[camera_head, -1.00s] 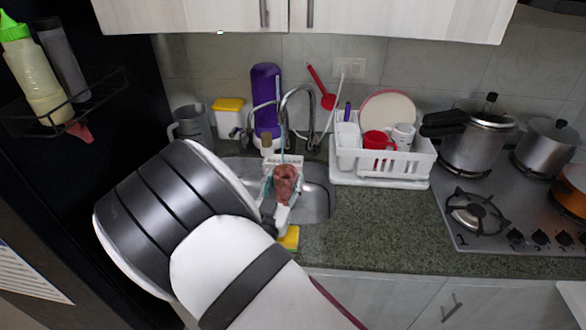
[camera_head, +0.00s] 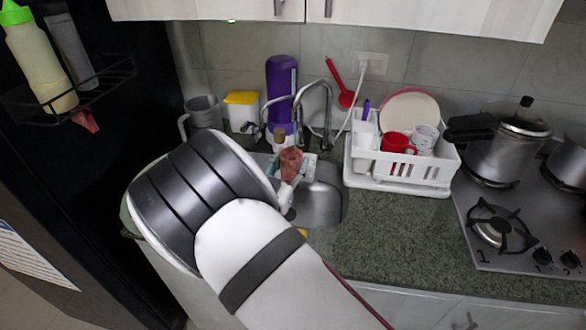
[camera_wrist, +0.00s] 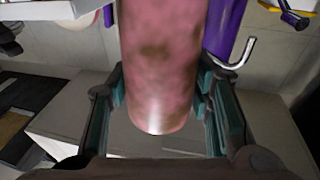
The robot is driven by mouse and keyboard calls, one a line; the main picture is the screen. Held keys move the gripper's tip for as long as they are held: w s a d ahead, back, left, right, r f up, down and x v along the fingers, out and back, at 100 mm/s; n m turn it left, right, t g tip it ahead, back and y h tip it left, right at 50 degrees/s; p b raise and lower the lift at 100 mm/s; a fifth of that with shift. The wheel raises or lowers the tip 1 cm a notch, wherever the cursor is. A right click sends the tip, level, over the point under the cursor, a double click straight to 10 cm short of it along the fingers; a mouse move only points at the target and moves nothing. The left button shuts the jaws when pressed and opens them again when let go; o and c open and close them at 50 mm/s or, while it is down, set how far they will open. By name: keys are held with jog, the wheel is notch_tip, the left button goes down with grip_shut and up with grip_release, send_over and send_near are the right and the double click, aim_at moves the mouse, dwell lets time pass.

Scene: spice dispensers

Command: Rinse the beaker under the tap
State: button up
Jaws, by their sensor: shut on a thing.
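The beaker (camera_head: 291,158) is a reddish-pink, blotchy cylinder over the left part of the steel sink (camera_head: 328,203). My gripper (camera_head: 289,176) is shut on it, with a finger on each side. In the wrist view, the beaker (camera_wrist: 160,60) fills the middle between the dark green fingers of my gripper (camera_wrist: 170,105). The chrome tap (camera_head: 328,108) arches just behind and to the right of the beaker. I cannot tell whether water is running or touching the beaker. My arm hides the sink's left front.
A white dish rack (camera_head: 400,178) with a red mug (camera_head: 397,142) stands right of the sink. A purple bottle (camera_head: 281,90), a yellow-lidded container (camera_head: 241,108) and a grey jug (camera_head: 204,113) stand behind it.

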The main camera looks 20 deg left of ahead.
jog(key=shift+w+a+f+b, duration=0.2)
jog(key=shift+w+a+b, duration=0.1)
jog(key=shift+w+b, duration=0.45)
jog(key=shift+w+a+f+b, duration=0.3)
jog(key=shift+w+b, duration=0.25)
jog(key=shift+w, duration=0.4)
jog(key=shift+w+a+f+b, duration=0.15)
jog(key=shift+w+a+b, duration=0.2)
jog(key=shift+w+b, duration=0.4)
jog(key=shift+w+a+f+b, duration=0.1)
jog(key=shift+w+a+b, duration=0.2)
jog(key=shift+w, duration=0.3)
jog(key=shift+w+a+f+b, duration=0.15)
jog(key=shift+w+b, duration=0.2)
jog(key=shift+w, duration=0.3)
jog(key=shift+w+a+f+b, duration=0.1)
jog(key=shift+w+a+b, duration=0.2)
jog(key=shift+w, duration=0.3)
jog(key=shift+r, duration=0.1)
jog(key=shift+d, duration=0.2)
jog(key=shift+w+d+p, duration=0.2)
jog(key=shift+d+p, duration=0.1)
jog(key=shift+d, duration=0.1)
jog(key=shift+a, duration=0.1)
jog(key=shift+s+a, duration=0.2)
jog(key=shift+a, duration=0.25)
